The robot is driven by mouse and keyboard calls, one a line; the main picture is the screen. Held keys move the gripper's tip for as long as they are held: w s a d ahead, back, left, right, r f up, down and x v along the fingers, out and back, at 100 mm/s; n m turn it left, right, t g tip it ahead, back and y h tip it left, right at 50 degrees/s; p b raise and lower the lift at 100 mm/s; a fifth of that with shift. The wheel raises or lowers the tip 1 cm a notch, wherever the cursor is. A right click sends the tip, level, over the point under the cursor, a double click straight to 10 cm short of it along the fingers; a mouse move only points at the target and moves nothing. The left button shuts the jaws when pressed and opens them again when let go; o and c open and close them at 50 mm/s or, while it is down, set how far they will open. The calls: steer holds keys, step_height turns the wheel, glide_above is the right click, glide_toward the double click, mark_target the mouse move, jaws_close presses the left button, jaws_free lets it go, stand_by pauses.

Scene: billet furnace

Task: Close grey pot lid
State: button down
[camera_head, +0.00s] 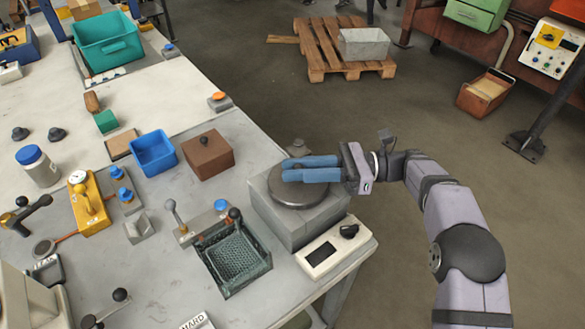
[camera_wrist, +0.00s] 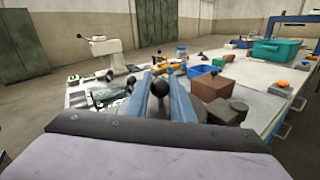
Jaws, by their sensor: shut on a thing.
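The grey pot (camera_head: 285,222) is a square block-like body near the table's right edge in the head view. Its round dark grey lid (camera_head: 298,193) lies on top and looks about level; I cannot tell whether it is fully seated. My gripper (camera_head: 288,168) reaches in from the right with two blue fingers over the lid. In the wrist view, a dark round knob (camera_wrist: 160,88) sits between the blue fingers, and the gripper is shut on it. The fingers hide the knob and part of the lid in the head view.
A small grey fitting (camera_head: 299,148) stands behind the pot. A brown box (camera_head: 208,157) and a blue bin (camera_head: 153,153) stand to its left. A dark mesh basket (camera_head: 235,262) and a white control box (camera_head: 335,250) are in front. Open floor lies to the right.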

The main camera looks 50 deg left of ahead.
steer(key=shift+w+r, duration=0.15)
steer(key=c, duration=1.5)
jaws_free()
steer(key=shift+d, duration=0.15)
steer(key=shift+c, duration=0.2)
steer(key=b+v, duration=0.1)
steer(key=v, duration=0.4)
steer(key=shift+w+b, duration=0.25)
steer(key=shift+b, duration=0.15)
steer(key=shift+v, duration=0.95)
